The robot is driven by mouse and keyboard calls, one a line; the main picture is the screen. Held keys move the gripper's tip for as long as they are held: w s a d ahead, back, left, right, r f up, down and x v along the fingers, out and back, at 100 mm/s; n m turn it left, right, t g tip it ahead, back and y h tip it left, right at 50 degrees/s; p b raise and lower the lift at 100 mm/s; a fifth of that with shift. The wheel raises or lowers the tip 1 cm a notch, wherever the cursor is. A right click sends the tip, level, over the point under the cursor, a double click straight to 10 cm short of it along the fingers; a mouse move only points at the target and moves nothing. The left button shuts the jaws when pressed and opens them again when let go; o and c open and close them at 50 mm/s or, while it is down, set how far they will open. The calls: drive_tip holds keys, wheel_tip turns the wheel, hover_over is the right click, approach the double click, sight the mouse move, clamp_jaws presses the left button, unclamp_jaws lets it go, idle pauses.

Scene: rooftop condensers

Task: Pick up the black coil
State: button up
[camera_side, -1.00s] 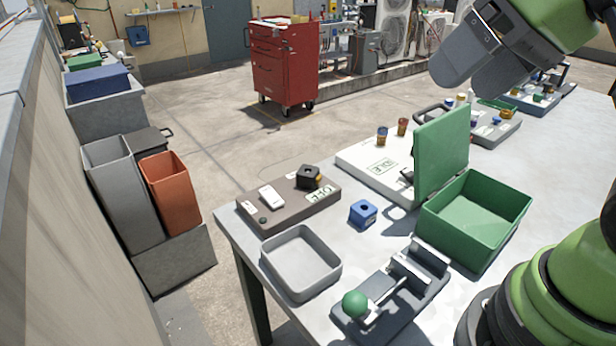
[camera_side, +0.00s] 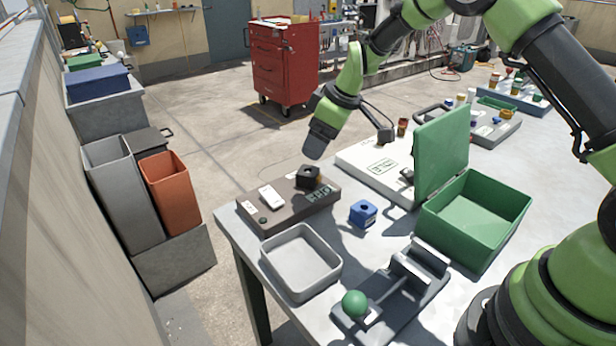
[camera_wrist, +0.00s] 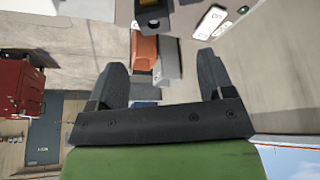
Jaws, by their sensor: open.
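The black coil (camera_side: 308,177) is a small dark block with a hole in its top. It sits on the right part of a grey-brown panel (camera_side: 284,214), beside a white rocker piece (camera_side: 271,197). In the wrist view the coil (camera_wrist: 147,14) shows at the top edge, partly cut off, beyond the fingertips. My gripper (camera_side: 316,148) is just above and behind the coil in the side view, apart from it. In the wrist view my gripper's two fingers (camera_wrist: 160,68) are spread wide with nothing between them.
A blue block (camera_side: 363,213) lies right of the panel. A grey tray (camera_side: 284,290) and a lever fixture with a green knob (camera_side: 355,304) stand in front. A green box (camera_side: 450,240) with raised lid (camera_side: 441,153) and a white board (camera_side: 352,158) are on the right.

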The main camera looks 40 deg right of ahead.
drive_tip(key=x, duration=0.4)
drive_tip(key=shift+f, duration=0.2)
drive_tip(key=shift+d+x, duration=0.2)
drive_tip(key=shift+x, duration=1.1)
drive_tip(key=shift+d+x, duration=0.2)
drive_tip(key=shift+x, duration=1.15)
drive_tip(key=shift+s, duration=0.1)
drive_tip(key=c, duration=1.2)
wheel_tip(320, 180, up, 9)
drive_tip(key=shift+f, duration=0.1)
drive_tip(key=s+r+m+h, duration=0.1)
drive_tip(key=s+r+m, duration=0.2)
drive_tip(key=s+r, duration=0.35)
drive_tip(key=s+r+m+h, duration=0.1)
drive_tip(key=s+r+m, duration=0.2)
drive_tip(key=s, duration=0.6)
drive_tip(key=n+y, duration=0.2)
drive_tip(key=n, duration=0.4)
hover_over(307, 173)
drive_tip(key=f, duration=0.8)
drive_tip(key=shift+w+d+f, duration=0.25)
drive_tip(key=shift+w+d, duration=0.05)
drive_tip(key=shift+d, duration=0.05)
